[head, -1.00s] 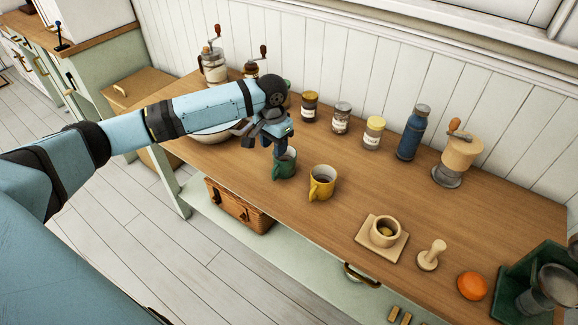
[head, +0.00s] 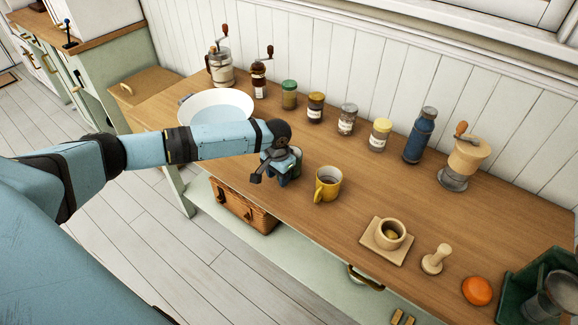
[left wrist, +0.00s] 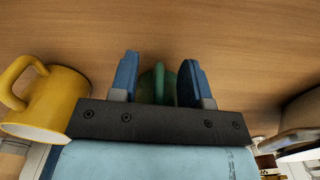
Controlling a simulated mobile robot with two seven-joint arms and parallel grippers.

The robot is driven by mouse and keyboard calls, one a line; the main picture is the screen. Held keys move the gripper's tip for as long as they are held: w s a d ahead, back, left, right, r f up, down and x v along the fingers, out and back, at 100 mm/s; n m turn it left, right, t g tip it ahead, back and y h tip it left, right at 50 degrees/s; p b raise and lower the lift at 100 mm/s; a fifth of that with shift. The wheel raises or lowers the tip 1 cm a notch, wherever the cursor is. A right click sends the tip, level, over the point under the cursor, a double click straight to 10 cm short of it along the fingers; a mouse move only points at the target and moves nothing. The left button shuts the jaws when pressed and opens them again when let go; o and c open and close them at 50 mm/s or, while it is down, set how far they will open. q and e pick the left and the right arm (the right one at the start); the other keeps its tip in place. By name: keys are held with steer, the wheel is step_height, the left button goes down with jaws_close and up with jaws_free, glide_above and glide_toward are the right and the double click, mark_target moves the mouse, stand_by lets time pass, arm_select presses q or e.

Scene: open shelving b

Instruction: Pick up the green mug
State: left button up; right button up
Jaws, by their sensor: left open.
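The green mug (head: 297,153) stands on the wooden counter, mostly hidden behind my left gripper in the head view. In the left wrist view the green mug (left wrist: 157,86) shows between the two blue fingers, partly covered by the dark gripper body. My left gripper (head: 272,178) is open and low at the mug; it also shows in the left wrist view (left wrist: 158,78), with a finger on each side of the mug. I cannot tell whether the fingers touch it. My right gripper is not in view.
A yellow mug (head: 328,184) stands close by on the right. A white bowl (head: 215,104) is behind my left forearm. Several jars, a blue bottle (head: 420,135) and grinders line the wall. A cup on a wooden board (head: 386,246) sits farther right.

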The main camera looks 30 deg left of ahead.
arm_select(q)
jaws_close()
steer(key=shift+r, duration=0.2)
stand_by(0.3)
